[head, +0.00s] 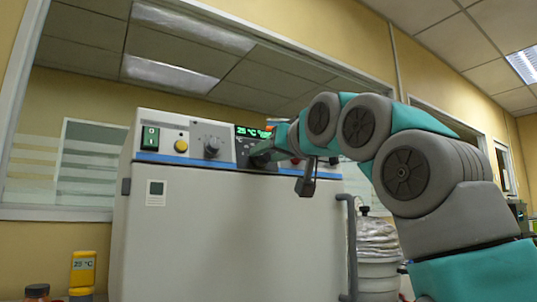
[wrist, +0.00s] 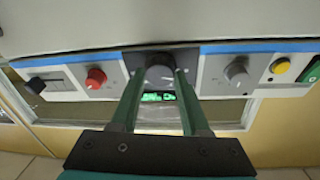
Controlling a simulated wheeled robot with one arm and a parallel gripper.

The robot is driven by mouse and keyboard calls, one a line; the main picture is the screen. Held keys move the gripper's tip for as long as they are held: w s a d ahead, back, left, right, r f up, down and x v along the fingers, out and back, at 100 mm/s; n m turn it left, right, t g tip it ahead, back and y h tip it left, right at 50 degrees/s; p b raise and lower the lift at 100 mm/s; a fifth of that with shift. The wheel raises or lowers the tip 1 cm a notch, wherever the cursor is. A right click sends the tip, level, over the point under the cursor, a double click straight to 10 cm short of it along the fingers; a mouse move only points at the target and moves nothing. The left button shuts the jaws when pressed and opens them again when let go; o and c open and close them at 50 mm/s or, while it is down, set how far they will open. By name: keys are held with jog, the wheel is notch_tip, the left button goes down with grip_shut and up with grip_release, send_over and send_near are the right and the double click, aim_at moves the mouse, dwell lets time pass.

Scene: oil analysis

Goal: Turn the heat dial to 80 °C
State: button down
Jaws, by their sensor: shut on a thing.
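The oven-like machine (head: 225,232) stands ahead with a control panel along its top. Its green display (head: 250,131) reads 25 °C in the head view; more digits at its right end are partly hidden by my arm. My gripper (wrist: 160,76) is shut on a dark round dial (wrist: 159,72) in the middle of the panel, below the display, with one finger on each side. In the head view my gripper and wrist cover this dial. The wrist view is upside down, and the display (wrist: 158,97) shows between my fingers, too small to read.
A grey dial (head: 212,146), a yellow button (head: 181,146) and a green switch (head: 150,138) sit left of the display. A red knob (wrist: 96,78) and a black slider (wrist: 37,85) are on the other side. A yellow bottle (head: 84,268) stands lower left.

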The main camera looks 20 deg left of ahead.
jog(key=shift+s+r+m+p, duration=0.1)
jog(key=shift+m+p, duration=0.35)
jog(key=shift+m, duration=0.35)
dwell(1.0)
jog(key=shift+m+h+p, duration=0.3)
jog(key=shift+m, duration=0.1)
jog(key=shift+a+r+m+p, duration=0.1)
jog(key=shift+m+p, duration=0.55)
jog(key=shift+m, duration=0.05)
jog(key=m+h+p, duration=0.1)
jog(key=m+p, duration=0.2)
jog(key=m, duration=0.1)
jog(key=m+h+p, duration=0.1)
jog(key=m+p, duration=0.2)
jog(key=m, duration=0.2)
jog(key=shift+h, duration=0.3)
jog(key=m, duration=0.3)
jog(key=m+g, duration=0.1)
jog(key=m, duration=0.1)
jog(key=shift+r+m+h, duration=0.2)
jog(key=shift+m+h, duration=0.1)
jog(key=shift+m, duration=0.1)
